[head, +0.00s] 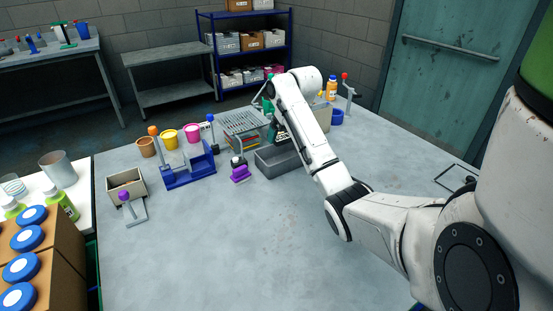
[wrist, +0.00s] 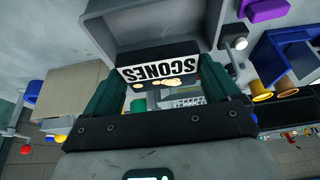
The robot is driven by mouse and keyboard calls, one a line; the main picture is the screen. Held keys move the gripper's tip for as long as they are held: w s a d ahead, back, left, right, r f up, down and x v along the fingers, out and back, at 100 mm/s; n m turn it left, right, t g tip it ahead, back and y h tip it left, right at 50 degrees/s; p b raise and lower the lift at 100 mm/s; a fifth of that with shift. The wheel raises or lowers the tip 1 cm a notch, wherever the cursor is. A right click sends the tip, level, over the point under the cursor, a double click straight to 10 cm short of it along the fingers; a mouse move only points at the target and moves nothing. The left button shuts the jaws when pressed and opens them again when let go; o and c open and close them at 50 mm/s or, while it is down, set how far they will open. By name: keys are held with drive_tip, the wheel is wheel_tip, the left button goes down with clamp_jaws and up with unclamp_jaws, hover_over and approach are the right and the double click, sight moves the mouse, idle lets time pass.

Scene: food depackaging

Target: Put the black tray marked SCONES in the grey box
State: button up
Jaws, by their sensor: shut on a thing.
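The black tray marked SCONES (wrist: 160,67) shows in the wrist view with its white label upside down and some pale round pieces beside the label. My gripper (wrist: 160,82) is shut on it, with a green finger on each side. The grey box (wrist: 116,29) is at the top of the wrist view, open and just beyond the tray. In the head view the grey box (head: 284,160) stands on the table, and my gripper is above its back side. My arm partly hides the tray there, and I cannot tell the exact gap.
A wire rack (head: 240,121) stands behind the box. A purple-based stand (head: 240,172) is at its left, near a blue holder (head: 190,170) and coloured cups. A beige bin (wrist: 65,88) stands on the other side. The table's front is clear.

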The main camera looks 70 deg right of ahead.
drive_tip(key=shift+w+d, duration=0.15)
drive_tip(key=shift+w+f, duration=0.1)
drive_tip(key=shift+f, duration=0.05)
wheel_tip(320, 180, down, 10)
drive_tip(key=shift+d+r+p, duration=0.1)
drive_tip(key=shift+r+p, duration=0.05)
drive_tip(key=shift+p, duration=0.5)
drive_tip(key=o, duration=0.8)
drive_tip(key=v, duration=1.2)
drive_tip(key=shift+b, duration=0.3)
